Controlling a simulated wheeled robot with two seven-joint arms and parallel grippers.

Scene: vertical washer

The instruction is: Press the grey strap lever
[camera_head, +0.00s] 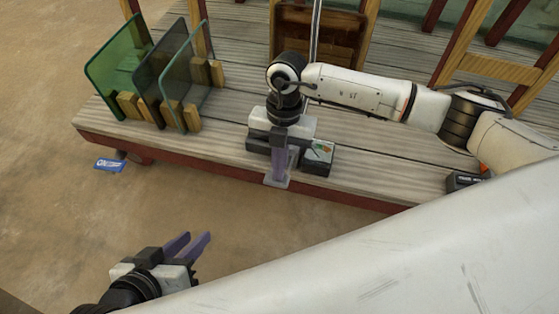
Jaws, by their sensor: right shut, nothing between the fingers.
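A small light grey piece, which looks like the grey strap lever (284,184), sits at the front edge of the wooden deck. My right gripper (278,178) points down over it with its purple fingers together and nothing between them. The fingertips overlap the grey piece in the picture; I cannot tell whether they touch it. The fingers hide part of the piece. My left gripper (194,237) is low in the picture over the sandy ground, away from the deck. Its two purple fingers are apart and empty.
A dark box (318,157) with a coloured picture stands right of my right gripper. Glass panes (118,62) stand in wooden blocks on the deck's left. A wooden frame (318,32) is behind. A blue card (109,165) lies on the ground. Bare deck (385,170) extends to the right.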

